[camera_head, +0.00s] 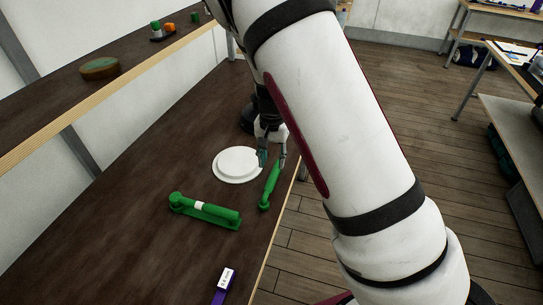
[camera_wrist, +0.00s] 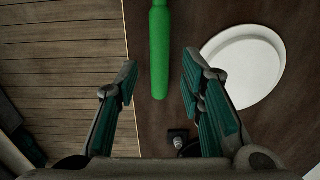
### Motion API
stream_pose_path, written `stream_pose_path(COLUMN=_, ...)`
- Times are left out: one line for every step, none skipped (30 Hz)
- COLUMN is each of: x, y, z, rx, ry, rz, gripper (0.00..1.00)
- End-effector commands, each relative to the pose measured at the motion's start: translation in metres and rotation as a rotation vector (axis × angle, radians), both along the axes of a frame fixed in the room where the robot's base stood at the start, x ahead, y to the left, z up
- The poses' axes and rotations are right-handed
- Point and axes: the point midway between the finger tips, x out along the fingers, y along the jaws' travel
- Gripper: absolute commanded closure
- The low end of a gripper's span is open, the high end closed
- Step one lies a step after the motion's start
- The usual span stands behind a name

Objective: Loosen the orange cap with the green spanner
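A slim green tool (camera_head: 268,190) lies near the table's front edge, below my gripper (camera_head: 273,160). In the wrist view its green handle (camera_wrist: 160,45) lies between and beyond the two fingertips, with a gap on both sides. My gripper (camera_wrist: 160,75) is open and empty. A second green tool (camera_head: 215,212), with a round end and a white band, lies to the left. I cannot tell for sure which of the two is the spanner. A small orange thing (camera_head: 169,28), possibly the cap, stands on the raised shelf at the upper left; it is too small to make out.
A white round plate (camera_head: 235,165) lies just left of my gripper; it also shows in the wrist view (camera_wrist: 245,72). A purple and white item (camera_head: 224,285) lies at the table's front. A brown-green disc (camera_head: 100,68) sits on the shelf (camera_head: 45,115). The table's left part is clear.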

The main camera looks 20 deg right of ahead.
Motion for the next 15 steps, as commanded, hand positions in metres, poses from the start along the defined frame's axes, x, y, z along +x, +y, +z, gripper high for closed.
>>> stream_pose_path(x=0.001, y=0.0, z=-0.004, rx=-0.002, ry=0.001, rz=-0.001, gripper=0.64)
stream_pose_path(x=0.001, y=0.0, z=-0.006, rx=-0.001, ry=0.002, rz=-0.001, gripper=0.64)
stream_pose_path(x=0.001, y=0.0, z=-0.009, rx=-0.001, ry=0.002, rz=-0.001, gripper=0.64)
stream_pose_path(x=0.001, y=0.0, z=-0.012, rx=0.0, ry=0.003, rz=0.0, gripper=0.64)
stream_pose_path(x=0.001, y=0.0, z=-0.016, rx=0.0, ry=0.003, rz=0.0, gripper=0.64)
stream_pose_path(x=0.001, y=0.0, z=-0.021, rx=-0.001, ry=0.002, rz=0.0, gripper=0.64)
stream_pose_path(x=0.002, y=0.0, z=-0.025, rx=0.0, ry=0.003, rz=-0.001, gripper=0.64)
stream_pose_path(x=0.001, y=0.0, z=-0.029, rx=0.0, ry=0.003, rz=-0.001, gripper=0.64)
stream_pose_path(x=0.001, y=0.0, z=-0.035, rx=0.0, ry=0.004, rz=0.0, gripper=0.64)
stream_pose_path(x=0.002, y=0.0, z=-0.039, rx=0.0, ry=0.002, rz=0.0, gripper=0.64)
stream_pose_path(x=0.002, y=0.0, z=-0.042, rx=0.0, ry=0.002, rz=-0.001, gripper=0.64)
stream_pose_path(x=0.002, y=0.0, z=-0.047, rx=0.0, ry=0.002, rz=0.0, gripper=0.64)
stream_pose_path(x=0.002, y=0.0, z=-0.051, rx=0.0, ry=0.002, rz=0.0, gripper=0.64)
stream_pose_path(x=0.001, y=0.0, z=-0.055, rx=0.0, ry=0.002, rz=-0.001, gripper=0.64)
stream_pose_path(x=0.001, y=0.0, z=-0.059, rx=0.0, ry=0.001, rz=-0.001, gripper=0.64)
